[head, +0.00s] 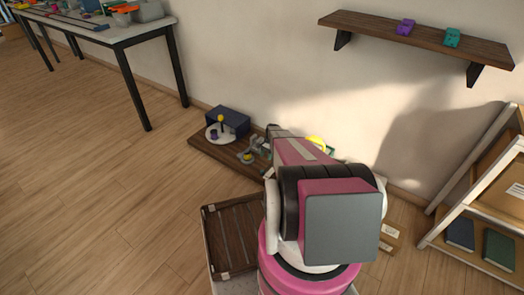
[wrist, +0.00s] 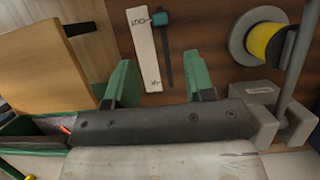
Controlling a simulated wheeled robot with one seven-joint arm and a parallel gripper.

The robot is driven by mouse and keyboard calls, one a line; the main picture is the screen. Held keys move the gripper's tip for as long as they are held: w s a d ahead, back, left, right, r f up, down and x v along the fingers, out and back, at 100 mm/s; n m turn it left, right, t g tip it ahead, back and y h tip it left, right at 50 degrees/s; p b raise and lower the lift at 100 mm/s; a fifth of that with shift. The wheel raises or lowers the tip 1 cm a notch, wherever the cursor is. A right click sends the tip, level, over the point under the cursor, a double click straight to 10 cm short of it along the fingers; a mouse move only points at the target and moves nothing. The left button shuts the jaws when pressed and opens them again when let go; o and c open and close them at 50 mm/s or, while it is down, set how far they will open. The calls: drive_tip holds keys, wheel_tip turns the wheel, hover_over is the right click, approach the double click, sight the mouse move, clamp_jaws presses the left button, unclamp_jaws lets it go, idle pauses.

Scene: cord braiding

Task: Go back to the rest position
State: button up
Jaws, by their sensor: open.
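My gripper (wrist: 160,75) shows in the wrist view with two green fingers spread well apart. It is open, and nothing is between its fingers. Past the fingertips, a white strip with markings (wrist: 145,50) and a dark strip with a teal end (wrist: 164,48) lie on a dark brown board (wrist: 205,35). A spool of yellow cord (wrist: 265,42) sits at the upper right, apart from the fingers. In the head view, my own arm hides the gripper and part of the brown board (head: 203,147).
A white disc with small pegs (head: 217,134) and a dark blue box (head: 230,120) stand on the board. A slatted brown crate (head: 228,270) lies nearer. A wall shelf (head: 370,28) and a bookcase (head: 453,255) are at right. The floor at left is clear.

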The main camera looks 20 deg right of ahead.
drive_tip(key=s+a+r+n+t+h, duration=0.1)
drive_tip(key=s+a+r+n, duration=0.2)
drive_tip(key=s+a+r, duration=0.3)
drive_tip(key=s+a+r+n+t+h, duration=0.1)
drive_tip(key=s+a+r+n, duration=0.3)
drive_tip(key=s+r, duration=0.9)
drive_tip(key=s+a+r+n+h, duration=0.1)
drive_tip(key=s+a+r+n, duration=0.2)
drive_tip(key=s+a+r, duration=0.5)
wheel_tip(320, 180, up, 11)
drive_tip(key=s, duration=0.2)
drive_tip(key=shift+s+r+t+h, duration=0.2)
drive_tip(key=shift+s+t+h, duration=0.1)
drive_tip(key=shift+t, duration=0.1)
